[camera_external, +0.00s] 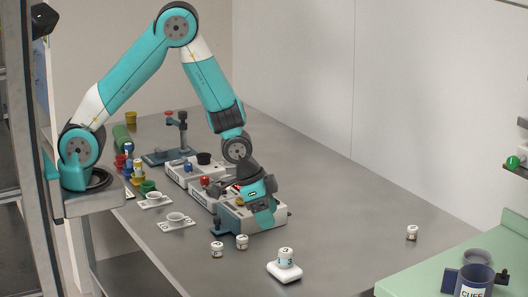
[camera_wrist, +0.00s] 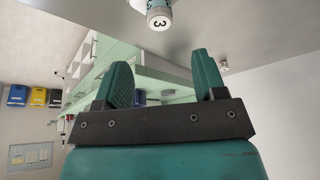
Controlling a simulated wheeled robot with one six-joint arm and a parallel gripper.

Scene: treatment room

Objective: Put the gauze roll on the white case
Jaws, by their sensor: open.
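A white cylinder with a dark 3 on it, which looks like the gauze roll (camera_external: 286,256), stands upright on the white case (camera_external: 285,273) at the front of the steel table. In the wrist view, the roll (camera_wrist: 158,17) shows at the top edge, beyond the fingertips and partly cut off. My gripper (camera_external: 263,214) is above and behind the roll, to its left in the external view, over the grey equipment. Its two fingers (camera_wrist: 163,72) are apart with nothing between them. The gripper and the roll do not touch.
Small jars (camera_external: 217,249) and (camera_external: 242,241) stand left of the case, and another jar (camera_external: 411,232) is far right. Grey equipment boxes (camera_external: 240,217) lie under my gripper. Cups on small trays (camera_external: 176,222) are at the left.

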